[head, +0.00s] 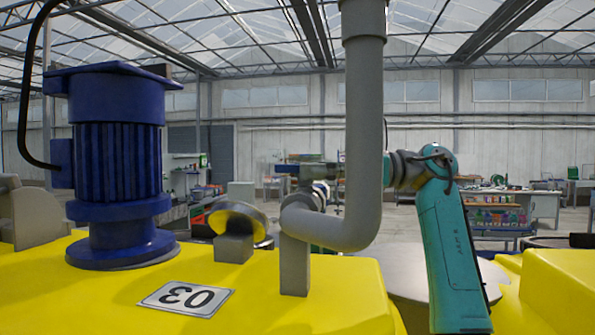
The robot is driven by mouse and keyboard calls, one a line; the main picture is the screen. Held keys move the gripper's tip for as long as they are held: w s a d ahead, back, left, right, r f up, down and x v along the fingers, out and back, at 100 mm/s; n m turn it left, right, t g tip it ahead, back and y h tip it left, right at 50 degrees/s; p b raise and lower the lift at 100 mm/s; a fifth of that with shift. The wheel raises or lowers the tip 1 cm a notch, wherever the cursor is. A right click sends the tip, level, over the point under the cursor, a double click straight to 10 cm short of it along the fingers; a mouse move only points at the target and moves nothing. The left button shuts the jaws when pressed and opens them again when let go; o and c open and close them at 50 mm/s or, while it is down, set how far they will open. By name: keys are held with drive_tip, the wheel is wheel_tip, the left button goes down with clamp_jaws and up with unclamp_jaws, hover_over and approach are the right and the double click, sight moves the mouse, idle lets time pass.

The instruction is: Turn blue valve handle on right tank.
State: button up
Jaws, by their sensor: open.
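A "03" plate (186,298) lies on the yellow tank top (90,300) in the head view, lettered upside down to me. A thick grey pipe (364,110) bends down and left to a fitting on this tank. A small dark blue-grey bar (300,168) shows just left of the pipe, above a metal fitting (320,192); it may be the valve handle, but its colour is unclear. My teal arm rises at right, and its wrist points left behind the pipe. My gripper (326,165) is open and mostly hidden there; I cannot tell whether it touches the bar.
A blue motor (117,165) stands upright on the tank at left, with a yellow-faced round part (238,222) to its right. Another yellow tank (560,285) is at lower right. A workbench (520,205) and shelves stand far behind. The pipe blocks my view of the wrist's end.

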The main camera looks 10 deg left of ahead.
drive_tip(key=shift+x, duration=1.2)
clamp_jaws()
drive_tip(key=shift+w+m+t+y, duration=0.1)
drive_tip(key=shift+m+t+y, duration=0.15)
drive_tip(key=shift+m+t, duration=1.15)
drive_tip(key=shift+w+m+t+y, duration=0.2)
drive_tip(key=shift+m+t, duration=0.6)
drive_tip(key=shift+t, duration=1.2)
drive_tip(key=shift+s, duration=0.1)
unclamp_jaws()
